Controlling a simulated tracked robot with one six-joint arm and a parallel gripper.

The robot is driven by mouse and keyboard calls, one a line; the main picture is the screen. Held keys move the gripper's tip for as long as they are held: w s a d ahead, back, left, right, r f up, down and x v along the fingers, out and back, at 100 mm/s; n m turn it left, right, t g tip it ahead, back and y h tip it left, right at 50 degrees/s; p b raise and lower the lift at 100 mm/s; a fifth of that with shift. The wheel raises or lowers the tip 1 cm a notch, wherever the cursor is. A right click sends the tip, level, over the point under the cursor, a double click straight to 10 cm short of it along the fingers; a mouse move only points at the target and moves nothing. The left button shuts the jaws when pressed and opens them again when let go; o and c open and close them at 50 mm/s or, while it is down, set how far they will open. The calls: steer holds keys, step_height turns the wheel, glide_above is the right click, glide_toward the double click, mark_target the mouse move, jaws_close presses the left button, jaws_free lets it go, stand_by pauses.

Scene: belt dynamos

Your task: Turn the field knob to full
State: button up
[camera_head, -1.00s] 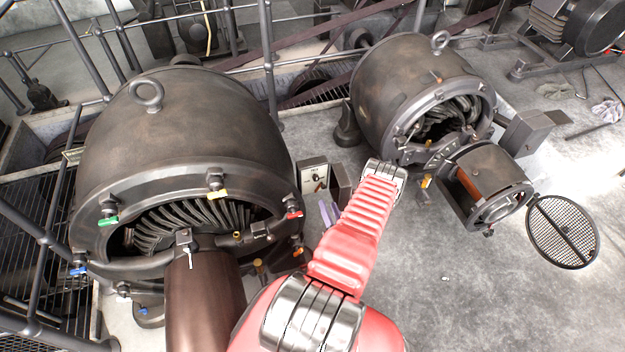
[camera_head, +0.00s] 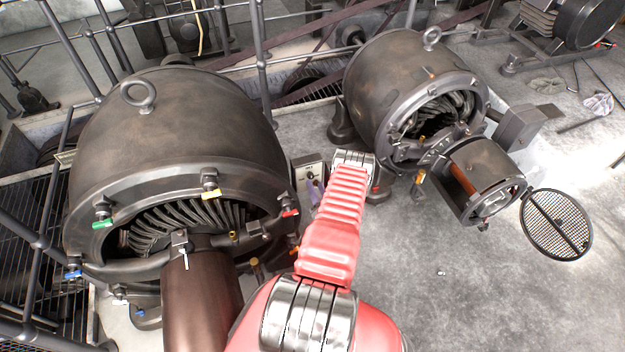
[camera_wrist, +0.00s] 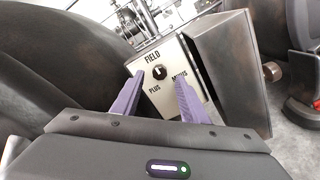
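The field knob (camera_wrist: 159,72) is a small black round knob on a pale panel (camera_wrist: 146,60) marked FIELD, PLUS and MINUS, in the wrist view. My gripper (camera_wrist: 154,90) has two purple fingers, open and empty, one to each side of the knob as seen. The right fingertip covers part of the MINUS lettering. I cannot tell how far the tips are from the panel. In the head view the panel (camera_head: 304,165) stands between the two dynamos, partly behind my red arm, and the knob (camera_head: 310,176) shows beside a bit of purple finger.
The large dynamo (camera_head: 170,130) stands at left and a smaller dynamo (camera_head: 410,85) at upper right. A dark box (camera_wrist: 228,75) stands close right of the panel. The floor at lower right is mostly clear.

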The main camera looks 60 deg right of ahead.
mark_target(312, 177)
steer(key=shift+x, duration=2.45)
steer(key=shift+c, duration=0.4)
jaws_close()
